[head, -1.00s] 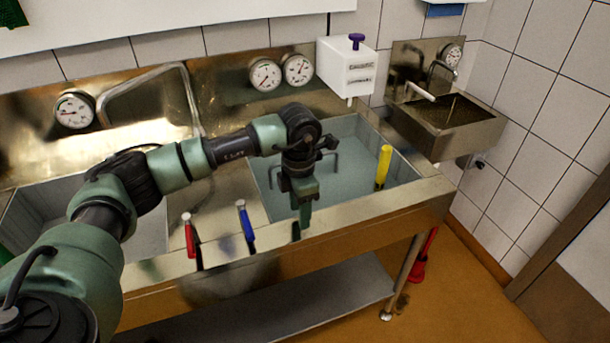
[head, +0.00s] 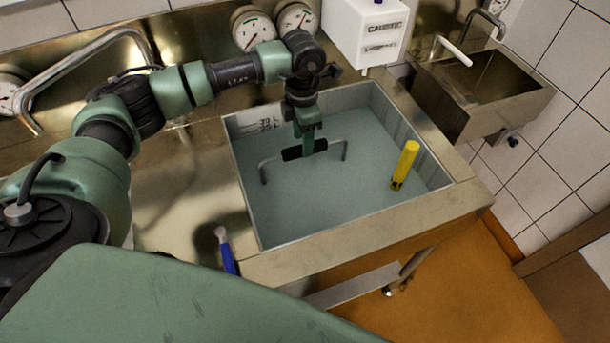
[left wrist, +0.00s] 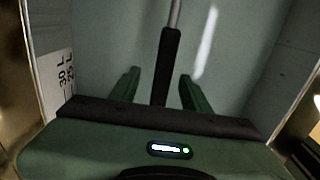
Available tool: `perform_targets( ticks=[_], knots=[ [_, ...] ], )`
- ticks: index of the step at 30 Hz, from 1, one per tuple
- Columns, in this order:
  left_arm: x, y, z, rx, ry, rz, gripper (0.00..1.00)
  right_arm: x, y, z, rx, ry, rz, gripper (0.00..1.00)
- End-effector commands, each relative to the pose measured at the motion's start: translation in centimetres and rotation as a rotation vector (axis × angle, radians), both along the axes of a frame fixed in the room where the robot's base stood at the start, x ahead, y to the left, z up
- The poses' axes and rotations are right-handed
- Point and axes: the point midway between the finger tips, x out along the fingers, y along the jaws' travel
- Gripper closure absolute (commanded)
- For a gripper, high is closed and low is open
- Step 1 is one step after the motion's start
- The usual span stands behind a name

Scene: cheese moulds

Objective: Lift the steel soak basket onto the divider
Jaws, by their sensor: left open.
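The steel soak basket's handle (head: 345,150) arches out of the cloudy liquid in the right basin; its dark grip is at the top middle. The basket body is hidden under the liquid. My left gripper (head: 308,146) points down at the grip and is open. In the left wrist view the black grip (left wrist: 166,62) runs between the two green fingers, with gaps on both sides. The divider (head: 185,185) is the flat metal strip left of the basin. My right gripper is not in view.
A yellow-handled tool (head: 405,163) stands in the basin's right side. A white dispenser box (head: 366,32) is behind the basin, and a small hand sink (head: 482,95) is at the right. A blue handle (head: 226,255) is at the front edge. The divider top looks clear.

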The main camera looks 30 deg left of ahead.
Motion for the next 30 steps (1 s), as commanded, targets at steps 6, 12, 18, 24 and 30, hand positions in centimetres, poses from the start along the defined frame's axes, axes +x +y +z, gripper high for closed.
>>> perform_targets(
  ticks=[6,12,18,24,30],
  knots=[
    [-0.2,-0.6,-2.7,0.000,0.006,-0.001,0.53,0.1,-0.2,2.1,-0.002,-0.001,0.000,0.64],
    [-0.1,-0.6,-5.1,0.000,0.003,-0.001,0.53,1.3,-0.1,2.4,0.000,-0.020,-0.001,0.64],
    [-0.1,-0.5,-5.3,0.000,0.000,-0.002,0.53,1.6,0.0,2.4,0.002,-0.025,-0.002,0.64],
    [-0.1,-0.5,-5.3,0.000,0.000,-0.001,0.97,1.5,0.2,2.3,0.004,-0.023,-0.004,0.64],
    [-0.1,-0.5,-5.2,0.000,0.000,-0.001,1.00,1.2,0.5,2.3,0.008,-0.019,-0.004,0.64]
  ],
)
